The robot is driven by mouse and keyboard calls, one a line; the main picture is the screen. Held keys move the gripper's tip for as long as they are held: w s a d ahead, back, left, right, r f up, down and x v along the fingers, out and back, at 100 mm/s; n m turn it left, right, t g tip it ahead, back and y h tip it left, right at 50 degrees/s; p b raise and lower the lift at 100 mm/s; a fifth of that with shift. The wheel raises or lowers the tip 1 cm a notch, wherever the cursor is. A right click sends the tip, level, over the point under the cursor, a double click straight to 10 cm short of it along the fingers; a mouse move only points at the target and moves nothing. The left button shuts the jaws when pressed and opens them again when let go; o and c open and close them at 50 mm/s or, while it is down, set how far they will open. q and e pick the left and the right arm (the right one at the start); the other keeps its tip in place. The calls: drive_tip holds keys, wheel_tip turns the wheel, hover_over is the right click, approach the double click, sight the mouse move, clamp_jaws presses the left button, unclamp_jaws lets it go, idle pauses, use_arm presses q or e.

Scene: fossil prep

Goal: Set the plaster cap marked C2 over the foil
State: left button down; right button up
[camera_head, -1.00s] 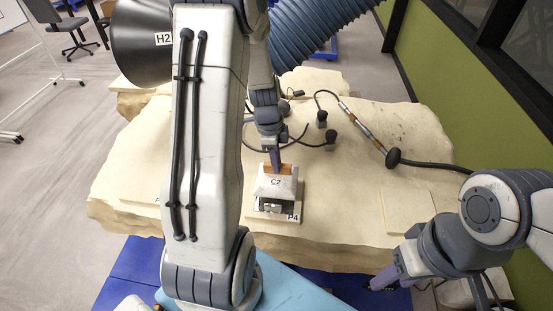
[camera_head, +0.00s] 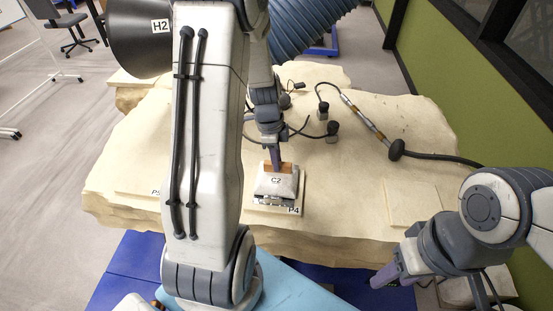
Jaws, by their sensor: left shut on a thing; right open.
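The plaster cap marked C2 (camera_head: 276,183) is a white block with sloping sides and an orange-brown grip on top. It is at the pad marked P4 (camera_head: 294,211) on the pale rock slab. My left gripper (camera_head: 277,163) is shut on the cap's grip from above. A strip of crinkled silvery foil (camera_head: 272,201) shows at the cap's lower front edge. I cannot tell whether the cap touches the pad. My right gripper (camera_head: 384,278) is open and empty, low at the right, in front of the slab.
The rock slab (camera_head: 350,215) has a bare square pad (camera_head: 412,203) at its right. A cable with a pen-like tool (camera_head: 364,117) and small dark-knobbed items lie behind the cap. A blue hose (camera_head: 310,25) and a dark hood marked H2 (camera_head: 140,40) stand at the back.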

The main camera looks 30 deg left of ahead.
use_arm(q)
drive_tip(key=shift+f, duration=0.1)
idle(0.3)
drive_tip(key=c, duration=0.6)
unclamp_jaws()
drive_tip(key=shift+c, duration=0.2)
wheel_tip(320, 180, up, 10)
drive_tip(key=a+b, duration=0.1)
drive_tip(key=b, duration=0.1)
drive_tip(key=shift+s+r, duration=0.25)
drive_tip(key=shift+a, duration=0.1)
drive_tip(key=s+d+f+n+b, duration=0.1)
drive_tip(key=s+d+b, duration=0.15)
drive_tip(key=d, duration=0.65)
drive_tip(key=s+d+f+n+b, duration=0.1)
drive_tip(key=s+d, duration=0.3)
drive_tip(key=d, duration=0.6)
drive_tip(key=s+d+f+n+b, duration=0.1)
drive_tip(key=s+d+f+n, duration=0.2)
drive_tip(key=s+d, duration=0.4)
drive_tip(key=s, duration=0.5)
drive_tip(key=shift+s+d+f+g+b, duration=0.15)
drive_tip(key=shift+g+b, duration=0.15)
drive_tip(key=shift+b, duration=0.05)
